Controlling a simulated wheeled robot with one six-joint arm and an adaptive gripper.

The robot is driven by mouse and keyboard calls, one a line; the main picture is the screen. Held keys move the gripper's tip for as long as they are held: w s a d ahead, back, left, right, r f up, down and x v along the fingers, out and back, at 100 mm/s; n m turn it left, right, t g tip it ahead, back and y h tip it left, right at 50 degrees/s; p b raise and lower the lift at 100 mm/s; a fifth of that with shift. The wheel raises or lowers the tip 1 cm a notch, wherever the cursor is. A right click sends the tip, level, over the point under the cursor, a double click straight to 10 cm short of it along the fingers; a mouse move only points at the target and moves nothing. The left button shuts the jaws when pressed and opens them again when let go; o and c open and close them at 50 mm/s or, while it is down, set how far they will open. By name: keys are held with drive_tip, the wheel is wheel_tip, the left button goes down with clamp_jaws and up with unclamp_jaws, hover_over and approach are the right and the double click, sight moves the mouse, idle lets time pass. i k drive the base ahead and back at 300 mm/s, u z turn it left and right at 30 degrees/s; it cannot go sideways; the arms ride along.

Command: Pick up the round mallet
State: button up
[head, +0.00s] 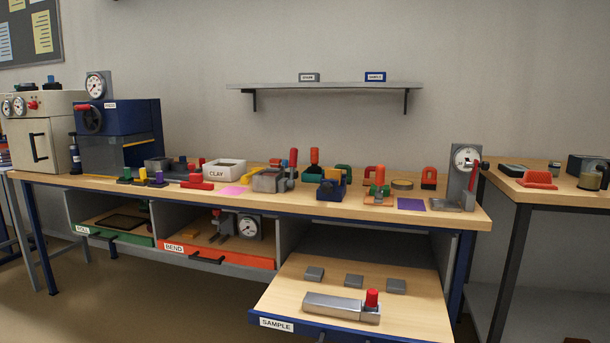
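I cannot make out for certain which item is the round mallet. Small upright tools stand on the long workbench (60,180), too small to identify surely. Another is a red-topped upright piece (293,157) beside a grey block (268,181). A green-and-orange upright piece (379,180) stands farther right. My gripper is not in view.
A drawer marked SAMPLE (420,318) is pulled out at the front right, holding grey blocks and a red-knobbed metal piece (345,307). A blue press (122,118) stands at the left. A dial gauge stand (466,180) is at the bench's right end. A second table (560,197) is right.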

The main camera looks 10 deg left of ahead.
sight(314, 169)
drive_tip(key=u, duration=0.75)
drive_tip(key=i, duration=0.65)
drive_tip(key=u, duration=1.2)
drive_tip(key=i, duration=2.1)
drive_tip(key=z, duration=0.7)
